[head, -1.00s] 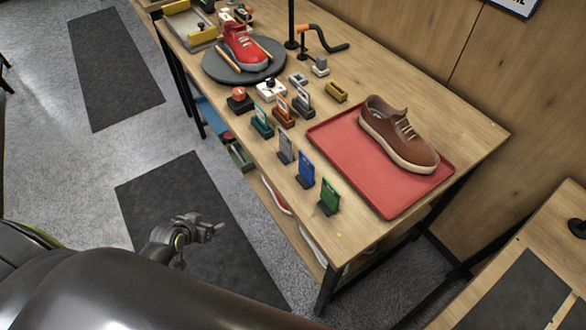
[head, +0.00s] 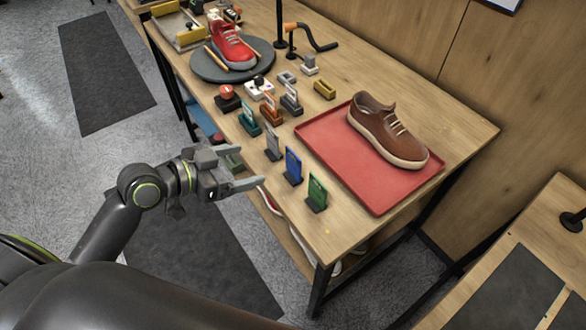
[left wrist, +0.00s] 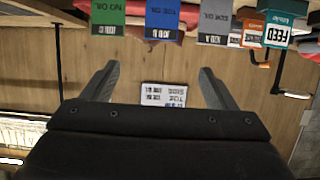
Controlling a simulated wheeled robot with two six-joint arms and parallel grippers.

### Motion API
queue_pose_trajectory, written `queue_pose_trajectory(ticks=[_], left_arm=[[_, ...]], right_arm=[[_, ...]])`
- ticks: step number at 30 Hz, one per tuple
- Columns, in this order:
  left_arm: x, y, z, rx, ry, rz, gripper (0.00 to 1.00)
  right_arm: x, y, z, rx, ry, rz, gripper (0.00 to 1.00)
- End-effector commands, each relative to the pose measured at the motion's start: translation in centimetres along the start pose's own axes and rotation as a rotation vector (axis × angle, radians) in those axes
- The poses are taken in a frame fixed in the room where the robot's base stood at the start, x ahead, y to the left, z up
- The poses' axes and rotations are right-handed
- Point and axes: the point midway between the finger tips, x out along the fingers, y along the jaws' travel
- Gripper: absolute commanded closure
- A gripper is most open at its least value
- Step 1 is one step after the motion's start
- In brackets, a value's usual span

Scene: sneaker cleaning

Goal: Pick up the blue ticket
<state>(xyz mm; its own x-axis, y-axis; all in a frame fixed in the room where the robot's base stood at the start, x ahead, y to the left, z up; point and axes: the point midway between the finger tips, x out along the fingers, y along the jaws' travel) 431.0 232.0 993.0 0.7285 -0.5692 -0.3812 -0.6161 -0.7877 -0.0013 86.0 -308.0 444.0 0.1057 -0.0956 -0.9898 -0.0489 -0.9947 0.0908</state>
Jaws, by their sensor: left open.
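The blue ticket (head: 293,166) stands upright in a dark holder near the table's front edge, between a grey ticket (head: 272,142) and a green ticket (head: 317,191). In the left wrist view the blue ticket (left wrist: 162,18) shows upside down at the top, beyond the fingertips. My left gripper (head: 248,168) is open and empty, in front of the table edge and to the left of the blue ticket, apart from it. Its two fingers (left wrist: 155,85) also show in the left wrist view. My right gripper is not in view.
A red tray (head: 375,195) with a brown shoe (head: 388,130) lies behind the tickets. Teal (head: 249,124) and orange (head: 270,113) ticket holders stand farther left. A red sneaker (head: 231,46) rests on a round dark stand (head: 205,69).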

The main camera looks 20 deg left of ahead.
Motion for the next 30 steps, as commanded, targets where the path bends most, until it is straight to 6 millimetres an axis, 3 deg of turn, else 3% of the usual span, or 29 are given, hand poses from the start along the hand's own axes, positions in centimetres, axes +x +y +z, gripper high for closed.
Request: queue_pose_trajectory(ticks=[21, 30], left_arm=[[9.8, 0.0, -0.2, -0.006, 0.002, 0.000, 0.20], [11.7, 0.0, -0.2, -0.003, 0.000, 0.000, 0.20]], right_arm=[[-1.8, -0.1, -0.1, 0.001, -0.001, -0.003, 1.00], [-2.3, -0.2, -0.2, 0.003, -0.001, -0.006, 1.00]])
